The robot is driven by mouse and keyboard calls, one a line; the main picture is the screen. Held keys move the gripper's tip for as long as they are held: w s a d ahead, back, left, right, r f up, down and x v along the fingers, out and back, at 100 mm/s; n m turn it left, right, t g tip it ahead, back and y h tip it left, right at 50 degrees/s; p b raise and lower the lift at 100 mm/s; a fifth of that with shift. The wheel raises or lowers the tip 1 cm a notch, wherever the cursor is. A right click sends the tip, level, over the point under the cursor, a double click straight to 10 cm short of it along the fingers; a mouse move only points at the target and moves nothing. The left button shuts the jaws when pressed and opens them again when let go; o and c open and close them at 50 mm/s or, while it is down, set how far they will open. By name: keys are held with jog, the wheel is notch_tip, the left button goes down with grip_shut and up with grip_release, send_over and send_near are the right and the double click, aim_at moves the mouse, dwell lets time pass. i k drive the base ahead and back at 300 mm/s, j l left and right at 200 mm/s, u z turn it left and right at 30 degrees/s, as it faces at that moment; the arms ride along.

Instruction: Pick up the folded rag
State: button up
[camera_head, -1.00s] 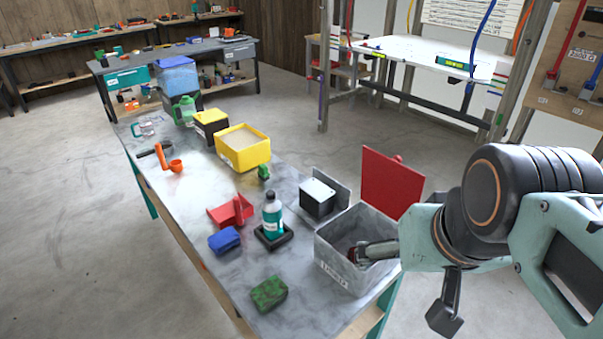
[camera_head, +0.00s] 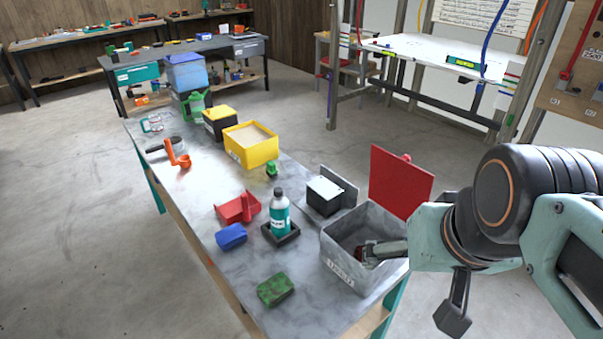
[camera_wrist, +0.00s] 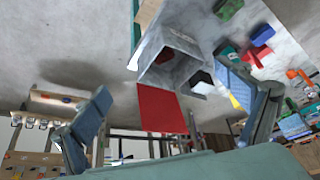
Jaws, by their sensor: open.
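A blue folded-looking bundle (camera_head: 231,236) lies on the grey bench's near left part; it also shows in the wrist view (camera_wrist: 265,35). A mottled green block (camera_head: 276,289) lies nearer the bench's front edge; I cannot tell for certain which of the two is the rag. My gripper (camera_head: 405,287) is open and empty at the right, its fingers spread wide, one seen over the grey box and one over the floor. In the wrist view my gripper (camera_wrist: 163,82) frames the box between its fingers. It is well apart from both soft items.
The grey open box (camera_head: 340,268) with a raised red lid (camera_head: 401,182) stands at the bench's right edge. A teal bottle (camera_head: 280,215) on a black tray, a red dustpan-like piece (camera_head: 238,210) and a black block (camera_head: 324,195) stand nearby. Bare bench surrounds the green block.

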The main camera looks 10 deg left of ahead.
aim_at(278, 288)
jog(key=k+j+z, duration=0.1)
jog(key=j, duration=0.2)
jog(key=k+j+z, duration=0.1)
jog(key=j+z, duration=0.1)
jog(key=j, duration=0.2)
jog(key=k+j, duration=0.15)
jog(key=j, duration=0.15)
jog(key=k+j+z, duration=0.15)
jog(key=j, duration=0.2)
jog(key=i+j+z, duration=0.15)
jog(key=j, duration=0.2)
jog(key=i+j+z, duration=0.1)
jog(key=j, duration=0.3)
